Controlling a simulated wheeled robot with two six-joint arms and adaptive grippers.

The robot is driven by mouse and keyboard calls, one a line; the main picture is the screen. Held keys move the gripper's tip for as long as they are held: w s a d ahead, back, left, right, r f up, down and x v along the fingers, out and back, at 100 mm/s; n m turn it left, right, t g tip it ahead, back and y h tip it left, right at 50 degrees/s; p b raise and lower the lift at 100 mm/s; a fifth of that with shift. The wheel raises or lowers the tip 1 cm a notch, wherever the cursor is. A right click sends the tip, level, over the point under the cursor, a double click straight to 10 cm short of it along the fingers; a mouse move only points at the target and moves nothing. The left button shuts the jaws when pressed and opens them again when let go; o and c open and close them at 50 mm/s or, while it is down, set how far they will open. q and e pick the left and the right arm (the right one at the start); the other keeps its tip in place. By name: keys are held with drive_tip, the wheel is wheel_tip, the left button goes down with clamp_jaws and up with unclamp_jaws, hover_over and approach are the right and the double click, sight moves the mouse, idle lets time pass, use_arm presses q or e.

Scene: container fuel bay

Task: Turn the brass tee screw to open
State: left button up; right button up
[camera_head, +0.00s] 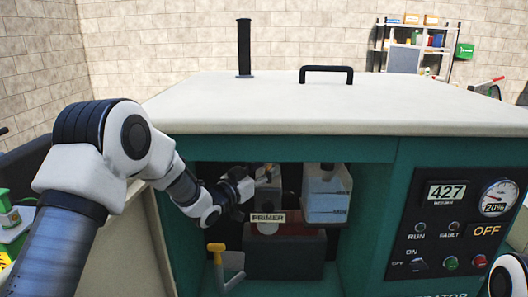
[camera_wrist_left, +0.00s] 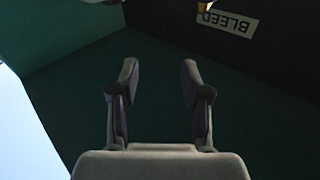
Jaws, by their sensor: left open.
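A small brass-coloured piece (camera_wrist_left: 205,5) is cut off by the top edge of the left wrist view, beside an upside-down BLEED label (camera_wrist_left: 228,20). It may be part of the tee screw; its handle and angle cannot be made out. In the head view my left gripper (camera_head: 246,183) is inside the open bay of the teal cabinet, left of the grey unit above the PRIMER label (camera_head: 268,217). In the left wrist view the two fingers (camera_wrist_left: 160,75) are apart with nothing between them. My right gripper is out of view.
A translucent container (camera_head: 327,196) stands right of the PRIMER unit. A yellow-handled lever (camera_head: 217,250) is low at the left. The cabinet's pale top (camera_head: 340,107) overhangs the bay. The control panel (camera_head: 455,225) reads OFF.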

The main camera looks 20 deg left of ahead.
use_arm(q)
drive_tip(key=a+f+n+y+p, duration=0.1)
drive_tip(key=a+f+p, duration=0.2)
drive_tip(key=a+f, duration=0.15)
drive_tip(key=shift+g, duration=0.4)
drive_tip(key=x, duration=0.5)
drive_tip(key=p+x, duration=0.1)
drive_tip(key=x, duration=0.1)
drive_tip(key=shift+w+a, duration=0.2)
drive_tip(key=shift+w, duration=0.1)
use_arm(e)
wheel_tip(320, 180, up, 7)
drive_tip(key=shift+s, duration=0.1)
